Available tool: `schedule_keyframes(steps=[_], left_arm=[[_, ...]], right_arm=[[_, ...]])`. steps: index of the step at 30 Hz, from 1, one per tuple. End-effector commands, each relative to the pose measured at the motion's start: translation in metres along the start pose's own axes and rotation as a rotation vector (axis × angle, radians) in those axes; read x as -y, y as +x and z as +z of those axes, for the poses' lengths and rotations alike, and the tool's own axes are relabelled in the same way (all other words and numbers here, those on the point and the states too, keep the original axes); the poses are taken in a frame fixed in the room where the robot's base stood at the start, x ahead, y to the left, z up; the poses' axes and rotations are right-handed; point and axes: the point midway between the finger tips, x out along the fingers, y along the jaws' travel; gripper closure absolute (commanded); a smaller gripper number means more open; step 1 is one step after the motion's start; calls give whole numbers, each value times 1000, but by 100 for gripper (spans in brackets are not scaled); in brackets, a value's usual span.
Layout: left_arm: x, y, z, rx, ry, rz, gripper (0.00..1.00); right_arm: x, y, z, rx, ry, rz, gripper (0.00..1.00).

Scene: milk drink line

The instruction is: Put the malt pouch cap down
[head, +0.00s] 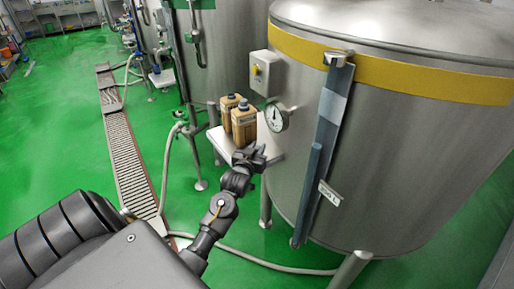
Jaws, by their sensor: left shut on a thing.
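My left gripper (249,156) is over the front edge of a small pale shelf (267,148) beside the big tank. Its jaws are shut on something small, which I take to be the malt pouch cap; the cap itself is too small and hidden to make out. Two brown pouches stand upright on the shelf, just beyond the gripper: a nearer one (244,125) and a farther one (228,113). Each shows a dark top piece; I cannot tell whether it is a cap or a bare spout. My right gripper is not in view.
A large steel tank (400,150) with a yellow band stands right of the shelf. A pressure gauge (277,117) and a grey box (264,72) sit close by the shelf. A hose (168,165) and a floor drain (128,150) lie to the left. Little bare shelf shows in front of the pouches.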

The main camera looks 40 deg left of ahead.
Motion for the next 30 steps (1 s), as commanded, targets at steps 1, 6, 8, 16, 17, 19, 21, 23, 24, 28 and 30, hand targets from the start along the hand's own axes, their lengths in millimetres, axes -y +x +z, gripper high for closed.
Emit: schedule_keyframes(steps=[1, 6, 8, 16, 17, 19, 21, 23, 24, 28, 30], left_arm=[[0, 0, 1, 0, 0, 0, 73], [0, 0, 0, 0, 0, 0, 55], [0, 0, 0, 0, 0, 0, 55], [0, -2, -3, 0, 0, 0, 55], [0, -6, -2, 0, 0, 0, 55], [0, -17, 0, 1, 0, 1, 55], [0, -31, 0, 1, 0, 1, 55], [0, -44, 1, 1, -1, 1, 55], [0, -53, 1, 0, -1, 1, 55], [0, -80, 0, 1, 0, 0, 55], [0, -93, 0, 1, -1, 0, 55]], right_arm=[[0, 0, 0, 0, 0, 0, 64], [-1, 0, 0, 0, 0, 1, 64], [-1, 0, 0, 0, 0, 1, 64], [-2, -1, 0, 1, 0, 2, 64], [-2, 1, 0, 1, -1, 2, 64], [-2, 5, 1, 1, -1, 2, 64], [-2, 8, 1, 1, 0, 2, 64], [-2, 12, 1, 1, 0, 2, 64], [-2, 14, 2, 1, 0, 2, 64], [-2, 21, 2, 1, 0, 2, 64], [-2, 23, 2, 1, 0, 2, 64]])
